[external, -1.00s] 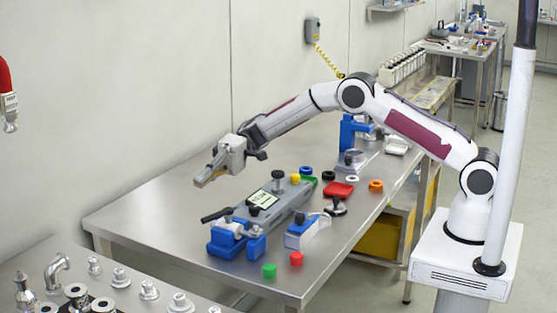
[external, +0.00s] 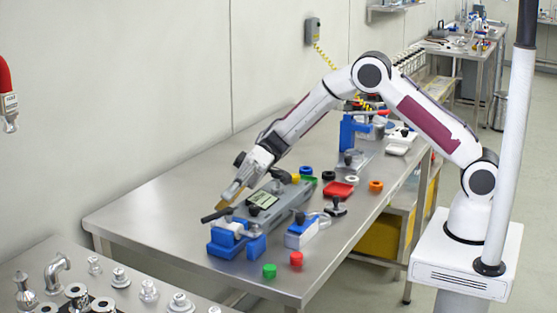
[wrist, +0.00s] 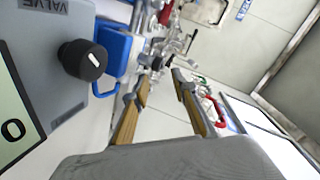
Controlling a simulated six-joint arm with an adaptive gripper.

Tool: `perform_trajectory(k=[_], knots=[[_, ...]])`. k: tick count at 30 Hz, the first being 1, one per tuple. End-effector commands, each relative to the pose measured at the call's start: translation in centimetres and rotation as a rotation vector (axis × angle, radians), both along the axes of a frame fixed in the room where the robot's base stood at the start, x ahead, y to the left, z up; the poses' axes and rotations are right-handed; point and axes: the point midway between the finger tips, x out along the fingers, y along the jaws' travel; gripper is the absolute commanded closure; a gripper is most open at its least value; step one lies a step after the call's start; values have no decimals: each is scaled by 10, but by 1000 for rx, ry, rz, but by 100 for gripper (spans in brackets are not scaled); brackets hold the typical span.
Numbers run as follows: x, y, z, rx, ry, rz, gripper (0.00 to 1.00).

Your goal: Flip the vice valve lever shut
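The blue vice (external: 235,243) stands at the near end of the table, with a black lever (external: 216,214) sticking out to the left above it. My gripper (external: 228,197) points down just above and behind the lever, and appears apart from it. In the wrist view my gripper's two tan fingers (wrist: 160,82) are spread with nothing clearly held between them. A blue part (wrist: 115,48), probably of the vice, shows left of the fingers there. I cannot make out the lever clearly in the wrist view.
A grey box with a display (external: 285,200) and black knobs lies beside the vice; its knob (wrist: 82,60) shows in the wrist view. A blue-and-white block (external: 305,232), green cap (external: 269,270) and red cap (external: 296,258) stand right. The table's left is clear.

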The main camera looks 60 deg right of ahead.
Motion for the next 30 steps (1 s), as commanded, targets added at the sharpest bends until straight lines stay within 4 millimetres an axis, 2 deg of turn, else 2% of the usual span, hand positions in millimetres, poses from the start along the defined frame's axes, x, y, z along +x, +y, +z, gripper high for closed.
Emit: perform_trajectory(k=[17, 23, 30], knots=[[-4, 4, -1, -1, -11, 5, 73], [-4, 18, -4, 0, -11, 6, 73], [-6, 45, -10, -1, -10, 6, 73]])
